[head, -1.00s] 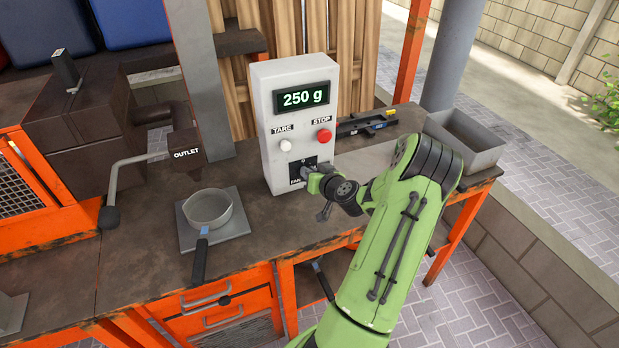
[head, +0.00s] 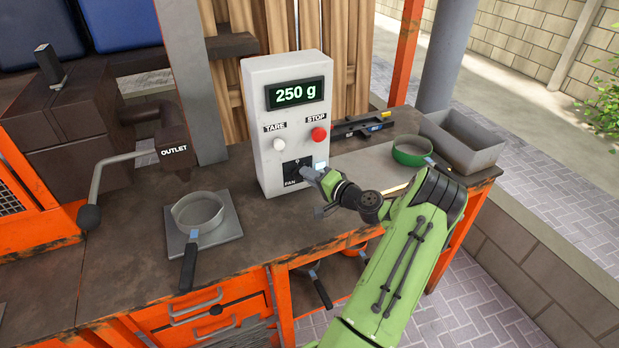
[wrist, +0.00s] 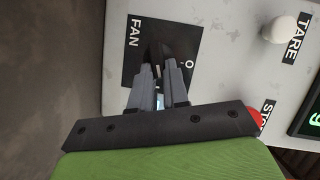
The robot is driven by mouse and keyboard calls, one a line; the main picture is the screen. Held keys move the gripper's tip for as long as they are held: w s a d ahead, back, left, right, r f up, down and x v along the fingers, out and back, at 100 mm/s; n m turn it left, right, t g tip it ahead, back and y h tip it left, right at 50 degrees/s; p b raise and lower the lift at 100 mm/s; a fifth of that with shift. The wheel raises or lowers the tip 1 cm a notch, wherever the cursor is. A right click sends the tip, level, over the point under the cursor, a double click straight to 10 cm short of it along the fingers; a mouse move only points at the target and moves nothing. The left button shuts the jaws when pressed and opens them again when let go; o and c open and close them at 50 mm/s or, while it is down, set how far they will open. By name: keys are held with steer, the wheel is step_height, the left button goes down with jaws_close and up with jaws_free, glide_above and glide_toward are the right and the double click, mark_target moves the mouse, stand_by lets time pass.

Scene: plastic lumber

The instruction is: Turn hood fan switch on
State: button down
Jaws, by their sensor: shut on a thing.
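The light grey control box (head: 262,150) stands on the workbench, its screen reading "250 g". Low on its front is the black fan switch plate (head: 290,172), labelled FAN; it also shows in the wrist view (wrist: 132,66). My gripper (head: 312,174) is at this plate. In the wrist view my gripper (wrist: 163,72) has its fingers close together on the dark fan switch knob (wrist: 157,52). The fingers hide much of the knob, so I cannot tell its exact setting.
Above the fan switch are the white TARE button (head: 280,144) and red STOP button (head: 319,134). A small grey pan (head: 198,212) sits on a plate at left. A green bowl-like pan (head: 412,152) and a grey bin (head: 464,140) stand at right.

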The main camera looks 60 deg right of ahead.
steer(key=shift+f+m+t+b, duration=0.1)
steer(key=shift+m+t+b, duration=0.2)
steer(key=shift+m, duration=0.5)
steer(key=shift+f+m+t+b, duration=0.1)
steer(key=shift+m+t, duration=0.3)
steer(key=shift+m, duration=0.4)
steer(key=shift+w, duration=0.1)
steer(key=c, duration=1.1)
jaws_free()
steer(key=shift+w+f, duration=0.15)
steer(key=s, duration=0.5)
steer(key=s+a+p, duration=0.1)
steer(key=s, duration=0.4)
steer(key=s+a, duration=0.1)
steer(key=s, duration=0.4)
steer(key=shift+s+a, duration=0.1)
steer(key=shift+s, duration=0.3)
